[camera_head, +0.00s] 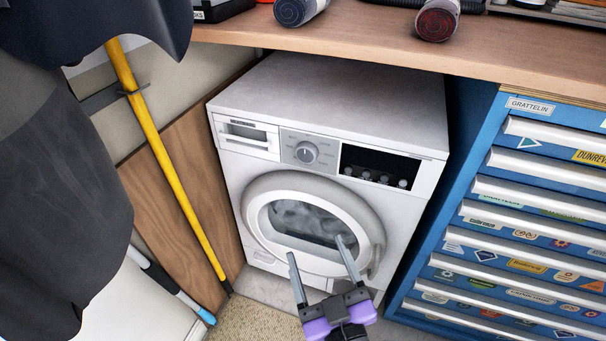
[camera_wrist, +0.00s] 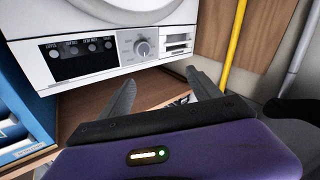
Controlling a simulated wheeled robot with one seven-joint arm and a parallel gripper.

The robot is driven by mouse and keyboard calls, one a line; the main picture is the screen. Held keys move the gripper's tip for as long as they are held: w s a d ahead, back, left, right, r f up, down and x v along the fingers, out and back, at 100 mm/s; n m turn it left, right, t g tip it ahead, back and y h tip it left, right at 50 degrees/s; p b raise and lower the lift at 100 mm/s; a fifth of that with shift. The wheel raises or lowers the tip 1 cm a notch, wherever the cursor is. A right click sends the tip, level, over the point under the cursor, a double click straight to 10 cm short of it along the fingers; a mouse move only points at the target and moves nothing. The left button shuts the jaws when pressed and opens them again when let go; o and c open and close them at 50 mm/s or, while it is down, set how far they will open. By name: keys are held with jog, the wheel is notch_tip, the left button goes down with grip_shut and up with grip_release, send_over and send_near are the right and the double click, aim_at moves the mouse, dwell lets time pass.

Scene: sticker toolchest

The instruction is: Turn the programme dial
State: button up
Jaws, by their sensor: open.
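The programme dial (camera_head: 306,152) is a round silver knob on the grey middle panel of the white washing machine (camera_head: 330,100). In the wrist view the machine appears upside down, with the dial (camera_wrist: 143,48) above and between the fingers. My gripper (camera_head: 318,247) is purple with two long grey fingers, spread apart and empty. In the head view it is in front of the round door, below the dial and apart from it. The wrist view shows the two fingertips (camera_wrist: 160,82) pointing toward the control panel. Nothing hides the dial.
A wooden worktop (camera_head: 400,45) overhangs the machine's back. A blue drawer chest (camera_head: 490,215) stands close on the right. A yellow pole (camera_head: 160,150) leans on the left near dark hanging cloth (camera_head: 60,190). The space before the door and panel is free.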

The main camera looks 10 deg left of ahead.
jog(key=w+a+b, duration=0.4)
jog(key=w+a, duration=0.4)
jog(key=m+h+b, duration=0.4)
jog(key=m+h, duration=0.6)
jog(key=h, duration=0.2)
send_near(305, 156)
jog(key=shift+y, duration=0.3)
jog(key=b+x, duration=0.1)
jog(key=x, duration=0.7)
jog(key=shift+w+d+r, duration=0.1)
jog(key=shift+w+d, duration=0.05)
jog(key=shift+d, duration=0.05)
jog(key=c, duration=1.4)
jog(key=shift+o, duration=0.2)
jog(key=shift+n, duration=0.3)
